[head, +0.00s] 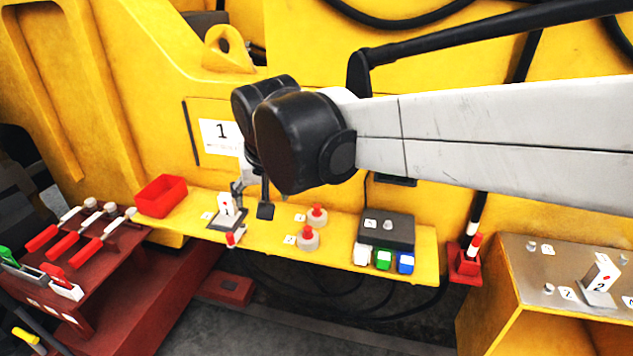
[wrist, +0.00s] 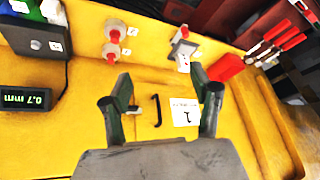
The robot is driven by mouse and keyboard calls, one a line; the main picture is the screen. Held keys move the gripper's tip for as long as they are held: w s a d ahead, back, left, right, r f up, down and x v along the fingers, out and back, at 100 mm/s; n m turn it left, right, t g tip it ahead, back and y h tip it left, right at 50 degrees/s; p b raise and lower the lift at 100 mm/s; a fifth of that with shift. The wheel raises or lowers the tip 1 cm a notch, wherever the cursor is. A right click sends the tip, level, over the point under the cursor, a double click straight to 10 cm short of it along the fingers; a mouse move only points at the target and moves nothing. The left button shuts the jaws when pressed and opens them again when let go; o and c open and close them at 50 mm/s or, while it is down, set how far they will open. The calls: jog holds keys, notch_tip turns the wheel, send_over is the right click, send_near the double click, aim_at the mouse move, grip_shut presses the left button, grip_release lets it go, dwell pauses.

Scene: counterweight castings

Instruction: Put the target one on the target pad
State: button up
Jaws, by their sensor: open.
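A white upright block marked 1 (head: 226,204) stands on a dark base on the yellow ledge. It also shows in the wrist view (wrist: 183,52), ahead of and apart from my fingertips. A second white block, marked 2 (head: 601,275), stands on a metal plate at the right. My gripper (head: 251,199) hangs over the ledge, just right of block 1. Its two fingers are spread with nothing between them in the wrist view (wrist: 160,78). No pad is clearly marked as the target, and I cannot tell which thing is the target one.
A red bin (head: 161,196) sits left of block 1. Two red-topped round knobs (head: 308,238) stand to the right, then a dark box (head: 386,231) with coloured blocks before it. Red-handled levers (head: 75,235) fill the left bench. A sign (head: 220,136) marked 1 is behind.

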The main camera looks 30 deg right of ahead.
jog(key=s+f+n+t+y, duration=0.1)
jog(key=s+f, duration=0.4)
jog(key=s, duration=0.8)
jog(key=shift+s+n, duration=0.2)
jog(key=shift+n, duration=0.7)
